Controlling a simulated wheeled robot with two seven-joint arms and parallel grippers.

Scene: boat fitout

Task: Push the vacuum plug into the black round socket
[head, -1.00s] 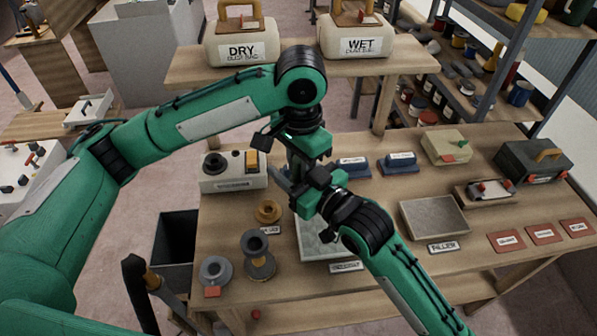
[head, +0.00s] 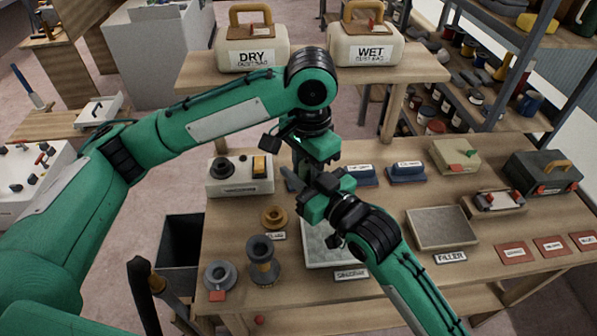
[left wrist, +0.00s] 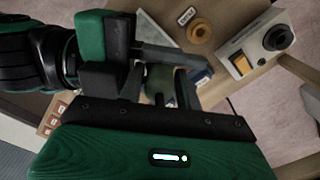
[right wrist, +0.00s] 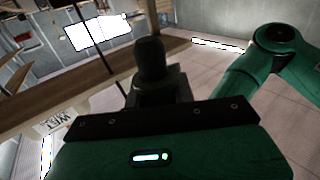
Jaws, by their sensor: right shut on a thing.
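The black round socket (head: 223,166) is on top of the white vacuum unit (head: 240,186) at the back left of the table. It also shows in the left wrist view (left wrist: 278,38). My right gripper (head: 312,190) is shut on the dark grey plug (head: 290,180), which sticks out to the left, to the right of the vacuum unit and apart from the socket. The plug's dark cylinder stands up in the right wrist view (right wrist: 151,60). My left gripper (head: 305,170) hangs just behind my right one. Its fingers are apart, and it looks empty, partly hidden.
Blue blocks (head: 408,174) stand to the right. A shelf with dust bags (head: 252,48) rises behind.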

